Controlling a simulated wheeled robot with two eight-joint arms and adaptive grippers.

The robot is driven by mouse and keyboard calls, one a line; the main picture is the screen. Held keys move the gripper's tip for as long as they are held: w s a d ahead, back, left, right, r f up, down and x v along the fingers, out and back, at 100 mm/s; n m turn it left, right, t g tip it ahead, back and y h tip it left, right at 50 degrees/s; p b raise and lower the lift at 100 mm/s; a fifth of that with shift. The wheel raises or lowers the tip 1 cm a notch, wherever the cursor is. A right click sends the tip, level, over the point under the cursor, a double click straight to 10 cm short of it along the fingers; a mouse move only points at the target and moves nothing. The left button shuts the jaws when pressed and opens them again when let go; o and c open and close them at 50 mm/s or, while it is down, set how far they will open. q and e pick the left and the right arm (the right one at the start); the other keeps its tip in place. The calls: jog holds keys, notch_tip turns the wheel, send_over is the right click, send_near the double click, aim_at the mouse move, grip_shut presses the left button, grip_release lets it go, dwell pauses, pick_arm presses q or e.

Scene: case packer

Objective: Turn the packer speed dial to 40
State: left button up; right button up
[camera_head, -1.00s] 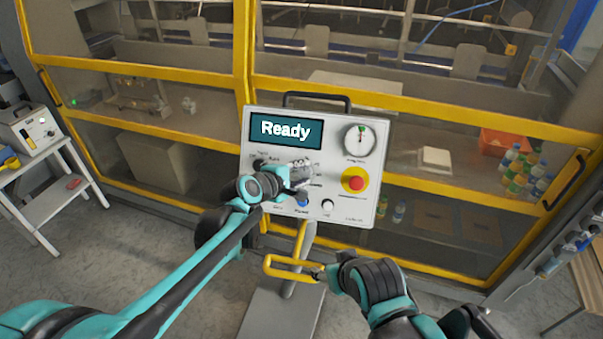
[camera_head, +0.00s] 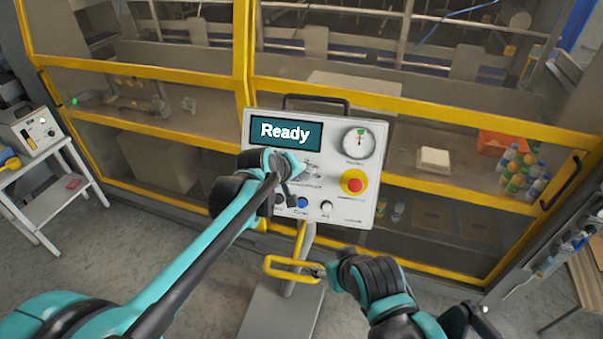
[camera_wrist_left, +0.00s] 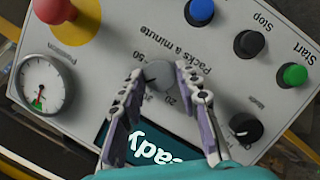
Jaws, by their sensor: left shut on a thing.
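The packer speed dial (camera_wrist_left: 158,74) is a small grey knob, marked "Packs a minute", with 50 and 20 legible beside it in the left wrist view. My left gripper (camera_wrist_left: 161,71) is shut on the dial, one finger on each side. Its pointer setting cannot be read clearly. In the head view my left gripper (camera_head: 294,184) is in front of the panel's middle and hides the dial. The control panel (camera_head: 366,207) is pale grey, with a "Ready" display (camera_head: 285,132). My right gripper (camera_head: 318,271) is at a yellow loop handle (camera_head: 283,262); its grip is unclear.
Near the dial are a red stop button on yellow (camera_wrist_left: 57,10), blue (camera_wrist_left: 199,11), black (camera_wrist_left: 249,43) and green (camera_wrist_left: 294,75) buttons, a black knob (camera_wrist_left: 243,127) and a round gauge (camera_wrist_left: 45,86). A yellow-framed machine (camera_head: 450,112) stands behind the panel.

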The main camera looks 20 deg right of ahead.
pick_arm(q)
jog(key=shift+d+m+y, duration=0.1)
jog(key=shift+m+y, duration=0.3)
jog(key=shift+m, duration=0.6)
jog(key=o, duration=1.2)
jog(key=shift+c, duration=0.2)
jog(key=v, duration=1.2)
